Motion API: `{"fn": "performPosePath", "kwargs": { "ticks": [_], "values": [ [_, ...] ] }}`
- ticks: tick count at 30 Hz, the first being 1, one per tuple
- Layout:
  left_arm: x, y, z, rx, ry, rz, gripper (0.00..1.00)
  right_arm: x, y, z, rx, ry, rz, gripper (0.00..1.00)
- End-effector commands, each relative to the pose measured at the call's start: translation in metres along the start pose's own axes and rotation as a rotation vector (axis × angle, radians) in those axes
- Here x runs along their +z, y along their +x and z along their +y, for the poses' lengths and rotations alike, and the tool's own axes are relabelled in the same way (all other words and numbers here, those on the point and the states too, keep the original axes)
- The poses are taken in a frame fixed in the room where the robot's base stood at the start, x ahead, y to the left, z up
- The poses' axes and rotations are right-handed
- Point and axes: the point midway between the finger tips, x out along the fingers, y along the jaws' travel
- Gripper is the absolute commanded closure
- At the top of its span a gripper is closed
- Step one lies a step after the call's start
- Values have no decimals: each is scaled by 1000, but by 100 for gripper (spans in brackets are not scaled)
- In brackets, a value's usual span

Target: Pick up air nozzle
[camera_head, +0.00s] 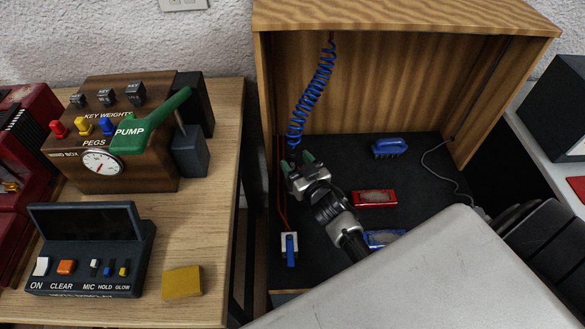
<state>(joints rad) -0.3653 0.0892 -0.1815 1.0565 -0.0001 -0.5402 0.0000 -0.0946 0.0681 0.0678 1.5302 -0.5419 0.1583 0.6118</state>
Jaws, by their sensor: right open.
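The blue coiled hose (314,90) hangs from the top of the wooden cabinet and runs down to the left. Its lower end is close to the tips of my right gripper (298,160). The air nozzle itself is too small to make out there, and may be partly hidden by the gripper. My right gripper has green fingertips, apart and pointing up the picture, with nothing seen between them. I cannot tell whether a fingertip touches the hose end. My left gripper is not in view.
On the cabinet's dark floor lie a blue brush (389,148), a red block (375,198) and a blue block (383,238), partly hidden. A white box with a blue lever (290,248) is near the left wall. A table with control boxes (90,250) stands left.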

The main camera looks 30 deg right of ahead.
Motion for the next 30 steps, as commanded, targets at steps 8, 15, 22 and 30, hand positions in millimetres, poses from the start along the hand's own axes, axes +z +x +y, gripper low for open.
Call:
{"fn": "performPosePath", "kwargs": {
  "ticks": [8, 15, 22, 30],
  "values": [
    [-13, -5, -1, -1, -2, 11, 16, -2, 38, 1, 0, 0, 2, 42],
    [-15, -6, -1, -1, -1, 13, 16, -3, 40, 0, 0, 0, 1, 42],
    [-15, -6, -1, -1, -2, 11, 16, -3, 40, 0, 0, 0, 1, 73],
    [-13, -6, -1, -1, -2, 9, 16, -3, 40, 0, 0, 0, 1, 100]
  ]
}}
